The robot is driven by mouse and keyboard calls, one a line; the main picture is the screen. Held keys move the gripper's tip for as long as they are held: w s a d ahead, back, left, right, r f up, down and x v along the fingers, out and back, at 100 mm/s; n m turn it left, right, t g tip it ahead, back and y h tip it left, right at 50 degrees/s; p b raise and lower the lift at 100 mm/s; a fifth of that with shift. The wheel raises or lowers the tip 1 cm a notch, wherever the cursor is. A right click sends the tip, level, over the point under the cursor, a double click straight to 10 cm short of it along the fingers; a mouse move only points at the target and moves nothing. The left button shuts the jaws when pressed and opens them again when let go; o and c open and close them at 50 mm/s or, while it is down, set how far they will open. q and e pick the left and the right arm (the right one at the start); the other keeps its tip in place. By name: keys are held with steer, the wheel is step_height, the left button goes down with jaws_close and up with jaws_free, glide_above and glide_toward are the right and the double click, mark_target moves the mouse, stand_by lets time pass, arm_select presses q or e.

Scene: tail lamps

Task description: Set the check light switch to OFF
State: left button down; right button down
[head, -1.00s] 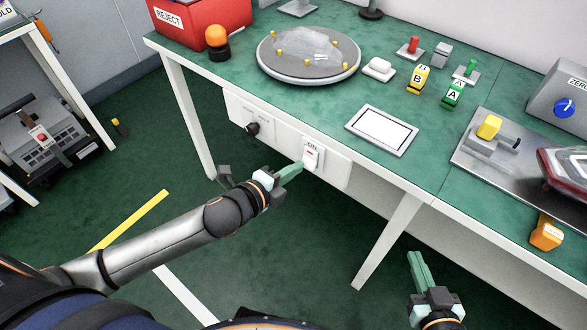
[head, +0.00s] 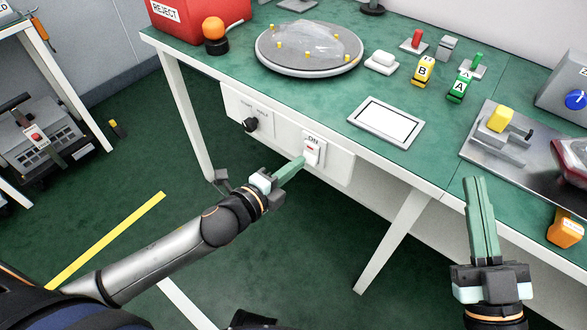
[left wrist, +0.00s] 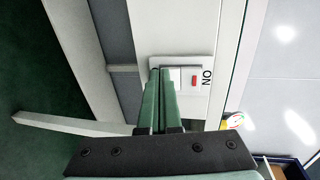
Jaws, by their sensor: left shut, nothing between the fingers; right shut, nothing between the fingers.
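The check light switch (head: 313,151) is a white rocker with a red mark, set in the white panel on the front of the green bench, with "ON" printed above it. In the left wrist view the switch (left wrist: 190,78) shows beyond the fingertips, with its red mark on the "ON" side. My left gripper (head: 301,161) is shut and empty, its green fingertips at the lower left of the switch; I cannot tell whether they touch it. My right gripper (head: 474,181) is shut and empty, raised in front of the bench at the right.
A black knob (head: 250,124) sits on the same panel to the left. A bench leg (head: 392,243) stands below.

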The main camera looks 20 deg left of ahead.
steer(key=s+r+n+y+b, duration=0.3)
steer(key=s+r+n+y, duration=0.1)
steer(key=s+r+y, duration=0.15)
arm_select(q)
steer(key=t+b, duration=0.1)
steer(key=b, duration=0.1)
steer(key=f+t+h+b, duration=0.1)
steer(key=t+b, duration=0.1)
steer(key=b, duration=0.1)
steer(key=shift+w+d+b, duration=0.1)
steer(key=shift+w+b, duration=0.2)
steer(key=shift+b, duration=0.05)
arm_select(e)
step_height(320, 180, down, 7)
steer(key=a, duration=0.1)
steer(key=shift+w+a+r, duration=0.15)
steer(key=shift+w+a, duration=0.1)
steer(key=shift+w, duration=0.15)
arm_select(q)
steer(key=shift+f, duration=0.1)
arm_select(e)
steer(key=shift+s+y, duration=0.15)
steer(key=shift+y, duration=0.1)
